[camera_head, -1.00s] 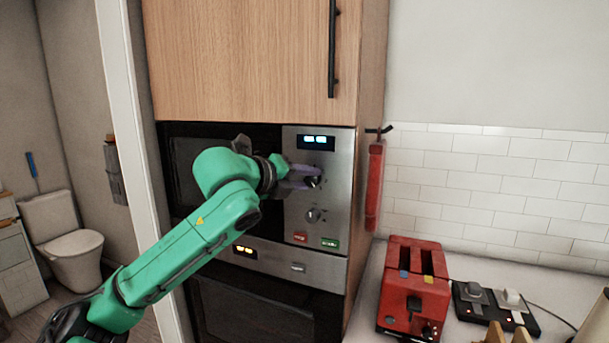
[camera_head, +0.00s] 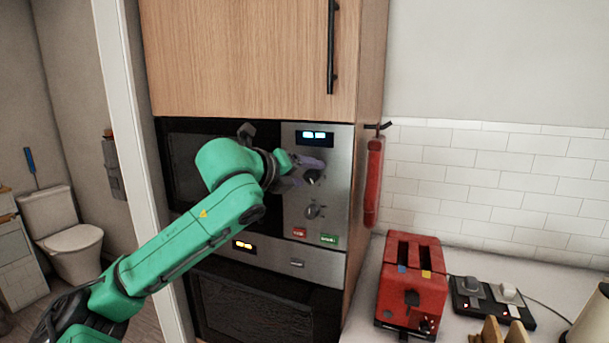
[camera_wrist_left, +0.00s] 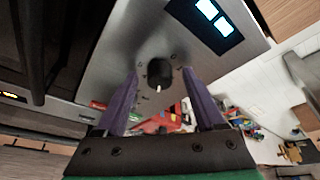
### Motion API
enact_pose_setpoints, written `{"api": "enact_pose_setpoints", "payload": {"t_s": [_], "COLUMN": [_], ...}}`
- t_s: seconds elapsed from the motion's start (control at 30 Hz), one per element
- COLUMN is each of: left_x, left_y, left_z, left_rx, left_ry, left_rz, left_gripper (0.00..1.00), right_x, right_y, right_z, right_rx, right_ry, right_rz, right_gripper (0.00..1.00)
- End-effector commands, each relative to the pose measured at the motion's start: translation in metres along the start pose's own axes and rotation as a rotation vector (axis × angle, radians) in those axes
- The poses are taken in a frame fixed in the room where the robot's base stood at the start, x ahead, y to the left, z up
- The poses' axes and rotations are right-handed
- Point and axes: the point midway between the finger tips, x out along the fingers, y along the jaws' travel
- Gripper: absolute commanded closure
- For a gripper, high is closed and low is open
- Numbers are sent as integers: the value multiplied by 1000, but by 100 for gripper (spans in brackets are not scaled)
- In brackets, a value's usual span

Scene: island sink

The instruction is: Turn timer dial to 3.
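The oven's steel control panel (camera_head: 335,190) carries an upper dark dial (camera_head: 312,177) and a lower dial (camera_head: 313,211). Which one is the timer cannot be read. My left gripper (camera_head: 306,174) is at the upper dial, its two purple fingers apart. In the left wrist view the dark dial (camera_wrist_left: 160,72) lies between and just beyond the fingertips, with a gap on each side. A small white pointer shows at the dial's lower edge. Its scale numbers are too small to read. My right gripper is not in view.
A lit blue display (camera_head: 314,135) is above the dials; red (camera_head: 299,232) and green (camera_head: 329,239) buttons are below. A red extinguisher-like object (camera_head: 374,185) hangs right of the cabinet. A red toaster (camera_head: 412,285) stands on the counter.

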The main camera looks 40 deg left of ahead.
Motion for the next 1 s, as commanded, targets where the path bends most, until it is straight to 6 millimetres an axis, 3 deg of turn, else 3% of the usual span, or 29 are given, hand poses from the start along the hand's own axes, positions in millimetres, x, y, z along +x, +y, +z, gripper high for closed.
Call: {"api": "enact_pose_setpoints", "payload": {"t_s": [0.37,0.47,0.8,1.0], "left_x": [-9,-28,-124,-145], "left_y": [1,3,2,1], "left_z": [-2,-4,-2,0], "left_rx": [-3,-3,2,0], "left_ry": [0,-2,-5,0], "left_rz": [-2,-6,-3,1], "left_gripper": [30,30,30,30], "right_x": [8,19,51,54], "right_y": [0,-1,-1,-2], "right_z": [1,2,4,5], "right_rx": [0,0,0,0], "right_ry": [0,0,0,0], "right_rz": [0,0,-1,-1], "right_gripper": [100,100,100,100]}}
